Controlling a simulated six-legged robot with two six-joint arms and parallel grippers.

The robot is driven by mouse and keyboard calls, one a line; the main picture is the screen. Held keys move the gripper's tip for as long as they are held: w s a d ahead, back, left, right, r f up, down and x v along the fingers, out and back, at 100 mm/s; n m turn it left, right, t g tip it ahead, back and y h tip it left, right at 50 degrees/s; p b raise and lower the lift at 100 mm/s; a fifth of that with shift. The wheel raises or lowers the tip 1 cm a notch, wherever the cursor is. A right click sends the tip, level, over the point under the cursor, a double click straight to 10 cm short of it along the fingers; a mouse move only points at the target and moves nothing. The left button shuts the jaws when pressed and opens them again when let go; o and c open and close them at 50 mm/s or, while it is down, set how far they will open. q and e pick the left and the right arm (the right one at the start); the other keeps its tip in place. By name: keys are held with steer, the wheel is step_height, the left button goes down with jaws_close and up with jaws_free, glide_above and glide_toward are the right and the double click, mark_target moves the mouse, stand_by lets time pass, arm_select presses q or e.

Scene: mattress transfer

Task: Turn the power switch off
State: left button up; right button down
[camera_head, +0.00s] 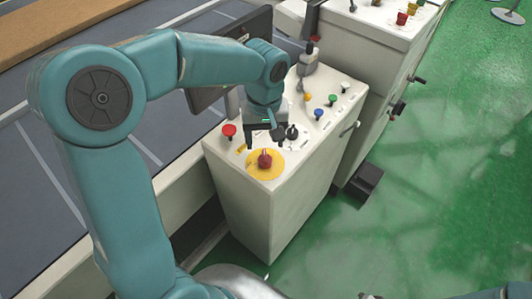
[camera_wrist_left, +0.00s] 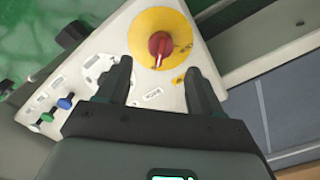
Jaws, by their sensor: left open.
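A red rotary switch (camera_head: 265,159) on a round yellow plate (camera_head: 277,171) sits at the near end of a white control cabinet's top. In the left wrist view the red switch (camera_wrist_left: 160,45) and yellow plate (camera_wrist_left: 145,22) lie just beyond my fingertips. My left gripper (camera_head: 265,143) is open and empty, pointing down at the panel just behind the red switch. In the left wrist view my left gripper (camera_wrist_left: 158,75) has its fingers on either side of the switch's line, apart from it. Only a small dark part, possibly my right gripper, shows at the bottom edge.
A red button (camera_head: 229,130) stands left of the gripper and a black knob (camera_head: 292,132) right of it. Blue (camera_head: 318,113), green (camera_head: 332,99) and yellow (camera_head: 308,97) buttons stand farther back. A grey conveyor bed (camera_head: 45,185) lies left; green floor (camera_head: 440,190) is open at right.

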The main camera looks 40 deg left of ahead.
mark_target(265, 156)
arm_select(q)
step_height(265, 156, down, 7)
steer(key=shift+s+d+r, duration=0.1)
steer(key=shift+s, duration=0.05)
steer(key=shift+s+d+r, duration=0.1)
steer(key=shift+s+r, duration=0.05)
steer(key=shift+s, duration=0.1)
steer(key=shift+w, duration=0.25)
steer(key=c, duration=1.1)
